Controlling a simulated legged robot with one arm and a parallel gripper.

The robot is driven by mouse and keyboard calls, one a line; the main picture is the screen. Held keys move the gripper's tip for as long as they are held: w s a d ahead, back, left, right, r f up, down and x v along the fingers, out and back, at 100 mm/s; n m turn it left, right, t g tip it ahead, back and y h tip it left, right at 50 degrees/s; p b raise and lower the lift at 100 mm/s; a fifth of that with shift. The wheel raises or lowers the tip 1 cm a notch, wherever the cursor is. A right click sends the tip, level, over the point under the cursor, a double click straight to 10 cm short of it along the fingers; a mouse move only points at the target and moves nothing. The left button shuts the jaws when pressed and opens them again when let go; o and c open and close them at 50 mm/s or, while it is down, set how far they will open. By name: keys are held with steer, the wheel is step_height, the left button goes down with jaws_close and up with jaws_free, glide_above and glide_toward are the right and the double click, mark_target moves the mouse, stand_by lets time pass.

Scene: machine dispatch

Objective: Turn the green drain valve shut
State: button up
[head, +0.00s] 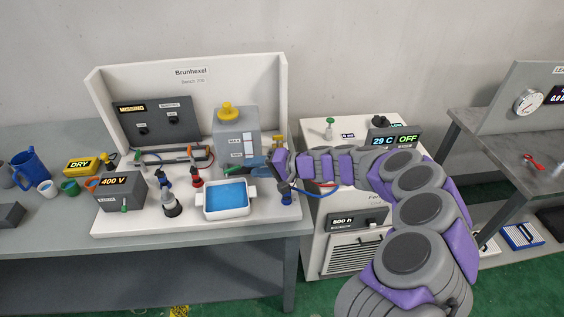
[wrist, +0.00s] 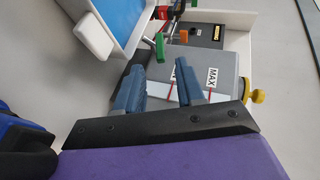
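The grey tank (head: 236,128) with a yellow cap stands at the back of the white bench tray. In the wrist view the tank (wrist: 215,65) shows its MAX labels. A small green handle (wrist: 160,46) sits by the tank's lower end, near the blue-filled white tray; it looks like the drain valve. The fingers are in front of the tank, apart from the green handle.
The white tray of blue liquid (head: 226,211) stands before the tank. A black-and-grey bottle (head: 171,205) and a red-based part (head: 196,180) stand to its left. Another green-topped valve (head: 330,122) is on the white machine (head: 315,200) at right.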

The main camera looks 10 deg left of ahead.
steer(key=p+v, duration=0.1)
steer(key=v, duration=0.8)
steer(key=shift+p, duration=0.3)
steer(key=shift+o, duration=0.3)
